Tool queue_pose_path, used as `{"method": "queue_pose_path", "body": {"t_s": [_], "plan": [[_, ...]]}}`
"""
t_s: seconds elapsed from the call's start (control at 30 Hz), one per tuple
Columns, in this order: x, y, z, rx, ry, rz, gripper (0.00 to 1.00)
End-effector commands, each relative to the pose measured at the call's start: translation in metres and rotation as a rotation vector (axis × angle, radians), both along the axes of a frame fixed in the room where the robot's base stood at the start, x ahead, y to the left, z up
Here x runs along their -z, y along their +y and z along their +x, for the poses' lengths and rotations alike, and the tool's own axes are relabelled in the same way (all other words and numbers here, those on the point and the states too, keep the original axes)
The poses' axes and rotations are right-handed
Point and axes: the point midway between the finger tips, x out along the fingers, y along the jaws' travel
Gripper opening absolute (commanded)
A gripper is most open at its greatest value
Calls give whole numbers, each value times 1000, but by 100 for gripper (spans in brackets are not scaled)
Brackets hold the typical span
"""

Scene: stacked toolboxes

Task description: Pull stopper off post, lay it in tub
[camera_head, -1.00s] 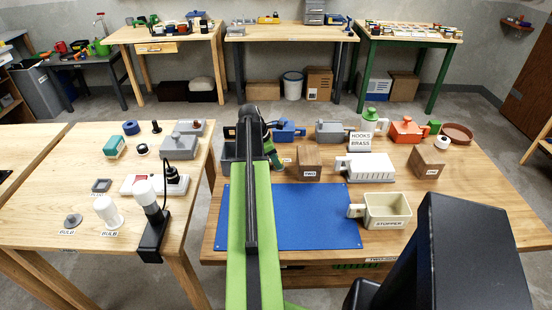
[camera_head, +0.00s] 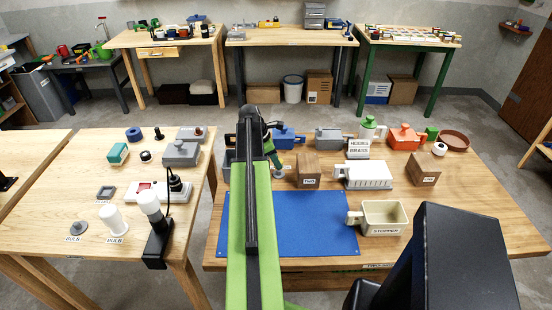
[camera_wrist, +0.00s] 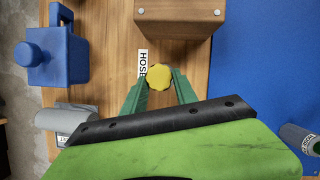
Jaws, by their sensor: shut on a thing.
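My gripper (camera_wrist: 161,84) has its green fingers closed on a yellow, scalloped knob, the stopper (camera_wrist: 159,76), in the wrist view. In the head view my gripper (camera_head: 274,150) is mostly behind my arm, and the stopper cannot be made out. A small grey-green round thing (camera_head: 280,171) shows just below the gripper, perhaps the post's base. I cannot tell whether the stopper is still on the post. The cream tub (camera_head: 385,230), labelled STOPPER, stands at the table's front right with its handle to the left. It looks empty.
A wooden block (camera_head: 308,169) stands close right of the gripper, and a white ribbed box (camera_head: 365,176) beyond it. The blue mat (camera_head: 310,222) lies flat and clear left of the tub. A blue canister (camera_wrist: 65,55) is nearby in the wrist view.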

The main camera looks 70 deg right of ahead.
Motion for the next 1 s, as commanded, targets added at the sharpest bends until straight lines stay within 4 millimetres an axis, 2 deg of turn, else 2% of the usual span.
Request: {"method": "queue_pose_path", "body": {"t_s": [0.23,0.63,1.0], "plan": [[-5,0,0,0,0,0,0],[-41,0,0,0,0,0,0],[-42,0,0,0,0,0,0]]}}
